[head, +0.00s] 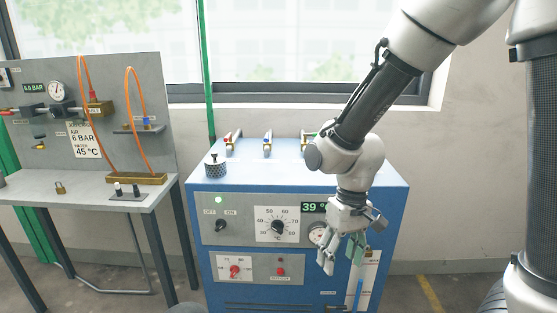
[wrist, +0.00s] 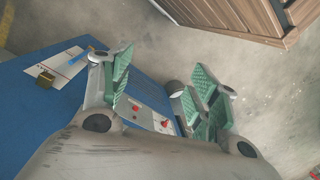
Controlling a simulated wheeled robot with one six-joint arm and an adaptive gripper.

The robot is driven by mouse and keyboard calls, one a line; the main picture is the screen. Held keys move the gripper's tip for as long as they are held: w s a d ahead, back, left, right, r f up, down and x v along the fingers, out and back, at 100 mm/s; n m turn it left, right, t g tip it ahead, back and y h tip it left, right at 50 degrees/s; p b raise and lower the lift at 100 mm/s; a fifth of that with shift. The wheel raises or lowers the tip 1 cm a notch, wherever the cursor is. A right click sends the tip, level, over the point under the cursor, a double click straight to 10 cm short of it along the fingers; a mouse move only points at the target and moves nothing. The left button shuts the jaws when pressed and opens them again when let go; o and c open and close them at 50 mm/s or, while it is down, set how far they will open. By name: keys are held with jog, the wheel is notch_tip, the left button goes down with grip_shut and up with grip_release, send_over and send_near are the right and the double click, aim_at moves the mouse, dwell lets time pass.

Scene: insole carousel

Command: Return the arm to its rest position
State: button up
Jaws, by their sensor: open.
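My gripper (head: 343,253) hangs from my arm in front of the right part of the blue machine (head: 215,260). Its fingers point down, and it covers part of the machine's front panel. In the wrist view my gripper (wrist: 163,98) shows its green-padded fingers apart, with nothing between them. The blue machine also shows in the wrist view (wrist: 50,120), below and behind the fingers.
A grey bench (head: 100,188) with a gauge panel (head: 50,125) and orange hoses stands at left. Several small valves line the machine's top, beside a knurled knob (head: 215,165). A brown slatted cabinet (wrist: 235,18) stands on open floor in the wrist view.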

jog(key=s+d+r+m+t, duration=0.2)
jog(key=s+d+r+t, duration=0.1)
jog(key=d+r, duration=0.6)
jog(key=s+d+r+m+t, duration=0.2)
jog(key=s+d+r, duration=0.3)
jog(key=d+r, duration=0.5)
jog(key=d, duration=0.3)
jog(key=shift+d+r+m+t+h, duration=0.15)
jog(key=shift+d+m+t+h, duration=0.15)
jog(key=shift+t+h, duration=0.1)
